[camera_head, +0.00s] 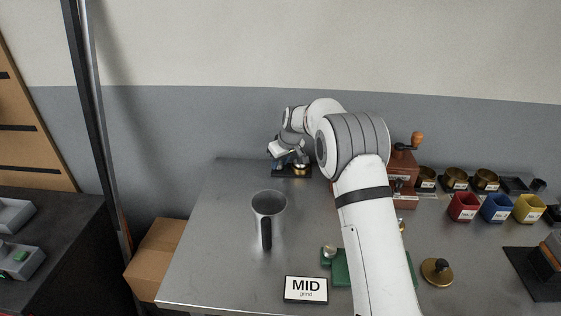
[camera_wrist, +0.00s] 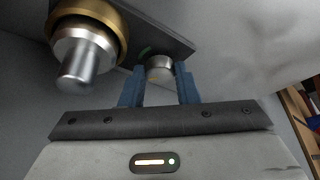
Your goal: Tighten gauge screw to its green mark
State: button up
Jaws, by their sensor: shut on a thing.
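The gauge screw shows in the wrist view as a small round silvery knob (camera_wrist: 160,68) on a dark plate (camera_wrist: 165,38). A short green mark (camera_wrist: 145,51) lies on the plate just beside the screw's upper left. My gripper (camera_wrist: 160,80) has its two blue fingers on either side of the screw and is shut on it. In the head view my gripper (camera_head: 284,158) is at the back of the table, over the small dark-based gauge (camera_head: 291,174). My wrist hides most of the gauge there. Any pointer on the screw is too small to tell.
A brass-collared silver cylinder (camera_wrist: 88,50) stands close left of my fingers. On the table are a metal jug (camera_head: 268,203), a MID grind sign (camera_head: 305,289), a wooden grinder (camera_head: 403,165), coloured cups (camera_head: 496,208) and a brass tamper (camera_head: 437,271). The table's left part is clear.

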jog(key=m, duration=0.1)
jog(key=m+h, duration=0.1)
jog(key=m, duration=0.1)
jog(key=m+t, duration=0.1)
jog(key=m, duration=0.1)
jog(key=shift+s+a+h, duration=0.1)
jog(key=shift+a+h, duration=0.15)
jog(key=shift+h, duration=0.15)
jog(key=m+h+b, duration=0.1)
jog(key=m+h, duration=0.1)
jog(key=m, duration=0.3)
jog(key=shift+a+b, duration=0.1)
jog(key=shift+b, duration=0.2)
jog(key=o, duration=1)
jog(key=shift+c, duration=0.2)
jog(key=v, duration=0.7)
jog(key=shift+r, duration=0.35)
jog(key=shift+s, duration=0.15)
